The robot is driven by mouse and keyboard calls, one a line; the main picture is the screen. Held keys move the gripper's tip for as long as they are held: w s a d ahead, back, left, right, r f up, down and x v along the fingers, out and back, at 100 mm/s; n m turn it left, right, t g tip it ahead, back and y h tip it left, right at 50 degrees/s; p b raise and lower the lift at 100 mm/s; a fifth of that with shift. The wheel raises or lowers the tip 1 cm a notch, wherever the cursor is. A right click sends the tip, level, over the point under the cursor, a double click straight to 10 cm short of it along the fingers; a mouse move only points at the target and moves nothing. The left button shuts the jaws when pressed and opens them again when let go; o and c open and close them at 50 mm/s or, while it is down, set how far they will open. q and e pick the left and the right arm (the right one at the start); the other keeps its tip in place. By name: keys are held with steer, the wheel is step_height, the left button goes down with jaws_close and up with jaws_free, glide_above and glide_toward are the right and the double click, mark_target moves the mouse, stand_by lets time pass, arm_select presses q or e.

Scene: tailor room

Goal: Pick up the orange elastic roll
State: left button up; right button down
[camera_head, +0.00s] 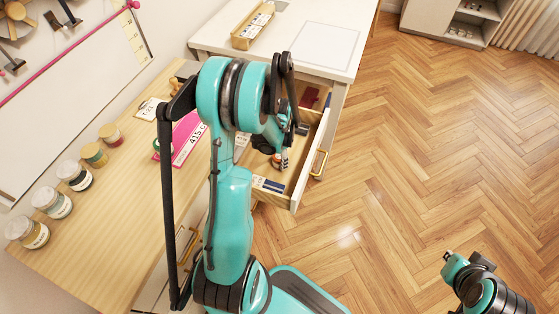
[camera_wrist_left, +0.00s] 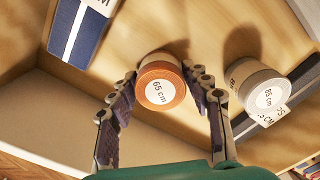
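The orange elastic roll (camera_wrist_left: 160,84), with a white round label reading 65 cm, stands on the wooden drawer bottom in the left wrist view. My left gripper (camera_wrist_left: 161,76) has its two fingers apart, one on each side of the roll, very close to it; I cannot tell whether they touch it. In the head view, my left gripper (camera_head: 281,158) is down inside the open drawer (camera_head: 301,178), partly hidden by my left arm. My right arm shows at the bottom right, with its end (camera_head: 454,264) too small to read as open or shut.
A grey roll (camera_wrist_left: 264,92) labelled 85 cm stands right of the orange one. A blue item with a white stripe (camera_wrist_left: 76,32) lies to the left. The drawer walls are close around the gripper. Several jars (camera_head: 74,174) stand on the wooden table (camera_head: 110,230).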

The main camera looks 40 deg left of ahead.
arm_select(q)
steer(key=c, duration=0.5)
steer(key=shift+o, duration=0.2)
